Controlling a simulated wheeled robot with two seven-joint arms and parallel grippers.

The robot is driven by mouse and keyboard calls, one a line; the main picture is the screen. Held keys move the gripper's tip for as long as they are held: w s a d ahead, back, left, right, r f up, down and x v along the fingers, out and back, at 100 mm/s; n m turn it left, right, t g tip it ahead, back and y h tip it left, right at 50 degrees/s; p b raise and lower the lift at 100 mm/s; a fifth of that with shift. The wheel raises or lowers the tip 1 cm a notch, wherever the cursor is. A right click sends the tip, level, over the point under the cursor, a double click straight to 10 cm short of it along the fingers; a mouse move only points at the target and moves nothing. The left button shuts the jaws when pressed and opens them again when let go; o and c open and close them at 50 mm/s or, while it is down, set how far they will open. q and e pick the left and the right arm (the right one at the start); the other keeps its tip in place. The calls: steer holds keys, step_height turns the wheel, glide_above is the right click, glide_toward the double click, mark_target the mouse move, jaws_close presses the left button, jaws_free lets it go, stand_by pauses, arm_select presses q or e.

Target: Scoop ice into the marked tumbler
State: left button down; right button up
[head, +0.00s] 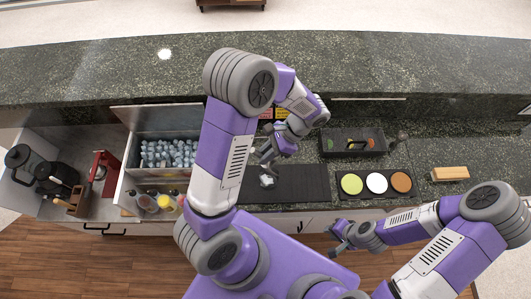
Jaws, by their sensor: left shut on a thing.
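An open ice bin (165,172) full of ice cubes (168,153) is set at the left of the counter. My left gripper (264,157) is over the dark bar mat (305,184), right of the bin. It is shut on a small greyish thing that looks like the ice scoop, mostly hidden by the gripper. Small whitish lumps that look like ice (267,181) show just below it, at the mat's left end. I cannot make out whether a glass surrounds them, and no tumbler mark is readable. My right gripper (337,238) is empty in front of the counter, its fingers apart.
Several bottles (165,202) stand below the bin. A dark garnish caddy (352,141), a tray of three coloured discs (376,183) and a wooden block (450,173) stand right of my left gripper.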

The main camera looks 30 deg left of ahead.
arm_select(q)
steer(key=r+t+h, duration=0.1)
steer(key=r+t+h+p, duration=0.1)
steer(key=shift+s+a+r+h, duration=0.2)
steer(key=shift+r+h, duration=0.1)
steer(key=shift+h, duration=0.1)
step_height(320, 180, up, 3)
steer(key=t+h, duration=0.3)
steer(key=h, duration=0.1)
steer(key=shift+w+m, duration=0.1)
steer(key=shift+m, duration=0.3)
steer(key=shift+d+r+t+h, duration=0.1)
steer(key=shift+r+t+h, duration=0.25)
steer(key=shift+h, duration=0.35)
steer(key=shift+f, duration=0.1)
